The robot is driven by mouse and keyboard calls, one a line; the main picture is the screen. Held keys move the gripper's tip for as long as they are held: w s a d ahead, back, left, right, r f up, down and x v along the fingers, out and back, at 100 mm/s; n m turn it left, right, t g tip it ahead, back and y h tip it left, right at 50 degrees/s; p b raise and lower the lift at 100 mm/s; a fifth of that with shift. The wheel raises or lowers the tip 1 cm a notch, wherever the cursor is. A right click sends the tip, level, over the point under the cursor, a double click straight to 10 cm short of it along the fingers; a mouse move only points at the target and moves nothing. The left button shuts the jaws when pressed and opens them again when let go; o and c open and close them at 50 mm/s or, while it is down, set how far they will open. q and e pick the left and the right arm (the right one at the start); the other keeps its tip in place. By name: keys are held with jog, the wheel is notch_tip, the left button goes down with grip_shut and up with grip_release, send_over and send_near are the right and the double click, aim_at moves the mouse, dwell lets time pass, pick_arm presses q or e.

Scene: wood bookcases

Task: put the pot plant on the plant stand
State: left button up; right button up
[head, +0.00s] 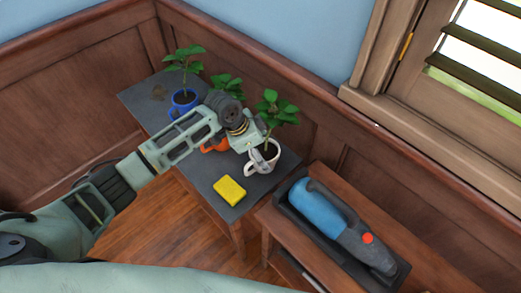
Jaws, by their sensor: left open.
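Three potted plants stand on a dark-topped wooden table (222,205) in the head view. One is in a blue pot (184,106) at the back left. One is in an orange pot (214,147), mostly hidden behind my left arm. One is in a white pot with a handle (264,160) at the right. My left gripper (250,142) is open, right beside the white pot and its leaves; I cannot tell whether it touches them. My right gripper is not in view. Nothing else in view is clearly a separate plant stand.
A yellow sponge (229,190) lies near the table's front edge. A blue and grey handheld vacuum (331,220) lies in a dark tray on a lower wooden unit (431,268) at the right. Panelled walls meet behind the table, and a window (480,50) is at the upper right.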

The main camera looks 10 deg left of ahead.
pick_arm(q)
jog(key=v, duration=1.2)
jog(key=shift+r+p, duration=0.2)
jog(key=shift+p, duration=0.15)
